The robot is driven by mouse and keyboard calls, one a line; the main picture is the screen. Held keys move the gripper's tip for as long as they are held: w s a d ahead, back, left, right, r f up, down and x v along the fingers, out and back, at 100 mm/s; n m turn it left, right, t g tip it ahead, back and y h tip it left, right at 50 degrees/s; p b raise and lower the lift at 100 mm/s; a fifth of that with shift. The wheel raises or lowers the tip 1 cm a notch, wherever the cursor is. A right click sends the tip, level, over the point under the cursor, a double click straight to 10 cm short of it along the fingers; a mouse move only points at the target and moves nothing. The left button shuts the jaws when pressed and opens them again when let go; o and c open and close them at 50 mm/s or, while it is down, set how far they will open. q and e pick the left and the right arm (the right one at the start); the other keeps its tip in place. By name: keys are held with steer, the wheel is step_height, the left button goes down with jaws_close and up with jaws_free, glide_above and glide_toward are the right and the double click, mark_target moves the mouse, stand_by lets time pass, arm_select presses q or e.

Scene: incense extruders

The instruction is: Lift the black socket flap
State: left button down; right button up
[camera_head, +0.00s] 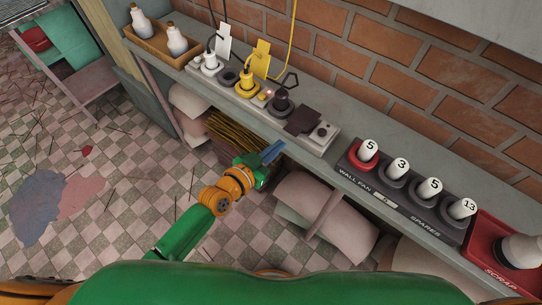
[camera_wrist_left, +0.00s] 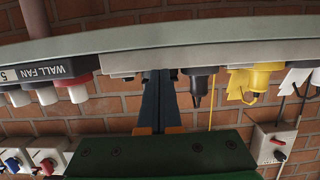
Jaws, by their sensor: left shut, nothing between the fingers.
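The black socket flap (camera_head: 303,121) is a dark square plate on the long socket strip (camera_head: 318,141), between the black plug and the strip's right end. I cannot tell how far it is raised. My left gripper (camera_head: 274,151) is in front of the shelf edge, below and left of the flap, apart from it. Its blue fingers are together and empty; they also show in the left wrist view (camera_wrist_left: 157,100), which looks upside down. The flap cannot be made out clearly there, behind the fingers. My right gripper is not in view.
A black plug (camera_head: 281,101), a yellow plug (camera_head: 247,86) and a white plug (camera_head: 209,61) stand in the strip left of the flap. The wall fan spares tray (camera_head: 391,199) and red scrap tray (camera_head: 481,233) lie right. A brick wall rises behind the shelf.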

mark_target(287, 130)
arm_select(q)
steer(key=shift+w+d+r, duration=0.15)
steer(key=shift+w+d, duration=0.05)
steer(key=shift+d, duration=0.15)
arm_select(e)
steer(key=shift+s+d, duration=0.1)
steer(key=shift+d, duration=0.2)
arm_select(q)
steer(key=shift+w+d+r, duration=0.2)
steer(key=shift+w+d, duration=0.75)
steer(key=shift+w, duration=0.3)
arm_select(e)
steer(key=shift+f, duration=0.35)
arm_select(q)
step_height(287, 130, up, 4)
steer(key=p, duration=0.3)
steer(key=shift+f, duration=0.2)
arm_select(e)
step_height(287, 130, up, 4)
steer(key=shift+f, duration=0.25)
